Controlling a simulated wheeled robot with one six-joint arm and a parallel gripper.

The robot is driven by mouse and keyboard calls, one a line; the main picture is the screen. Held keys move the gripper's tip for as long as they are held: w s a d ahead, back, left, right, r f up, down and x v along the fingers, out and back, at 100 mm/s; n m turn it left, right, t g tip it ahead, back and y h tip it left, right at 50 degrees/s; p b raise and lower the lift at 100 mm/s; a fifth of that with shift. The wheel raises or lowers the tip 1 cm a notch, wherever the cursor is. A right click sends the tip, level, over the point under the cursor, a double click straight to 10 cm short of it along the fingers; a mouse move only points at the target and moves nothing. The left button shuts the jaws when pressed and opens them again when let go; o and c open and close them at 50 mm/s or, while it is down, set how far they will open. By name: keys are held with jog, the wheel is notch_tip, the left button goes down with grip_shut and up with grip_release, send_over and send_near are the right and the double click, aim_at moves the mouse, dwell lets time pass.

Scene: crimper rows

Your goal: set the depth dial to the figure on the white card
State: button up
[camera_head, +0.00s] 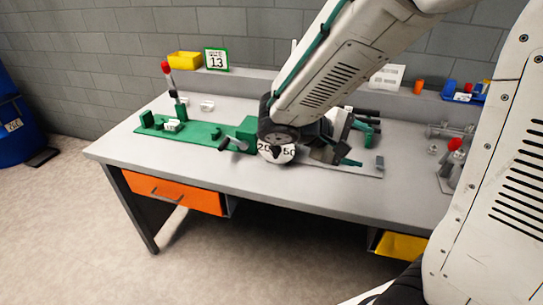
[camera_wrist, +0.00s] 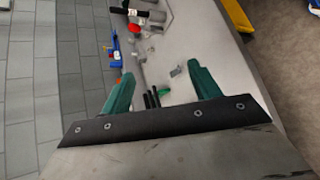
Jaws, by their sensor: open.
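The white card (camera_head: 215,61) stands in a green frame on the back ledge; its large figure looks like 1.3 or 13, and the small print above is unreadable. A round white dial face (camera_head: 277,154) shows 25 and 50 with a dark centre, on the front of the green machine (camera_head: 195,139). My arm hides its upper part, so its setting cannot be read. My gripper (camera_head: 361,144) is to the right of the dial, apart from it, with its teal fingers spread and nothing between them. The wrist view shows the open fingers (camera_wrist: 162,74) but no dial.
A red-knobbed lever (camera_head: 166,67) rises from the green machine. A yellow bin (camera_head: 185,59) and a blue tray (camera_head: 463,94) sit on the back ledge. Another red-knobbed tool (camera_head: 455,145) stands at the right. The bench front (camera_head: 262,190) is clear.

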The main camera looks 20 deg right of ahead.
jog(key=w+a+f+n+t+h, duration=0.2)
jog(key=w+f+n+t, duration=0.1)
jog(key=w, duration=0.2)
jog(key=w+a+f+n+t+h, duration=0.1)
jog(key=w+a+f+n+t, duration=0.15)
jog(key=w, duration=0.25)
jog(key=n+t+y, duration=0.5)
jog(key=n+t, duration=0.3)
jog(key=t, duration=0.2)
send_near(272, 155)
jog(key=shift+m+x, duration=0.25)
jog(key=shift+x, duration=0.7)
jog(key=shift+w+d, duration=0.15)
jog(key=shift+w, duration=0.05)
jog(key=x, duration=0.7)
jog(key=c, duration=1)
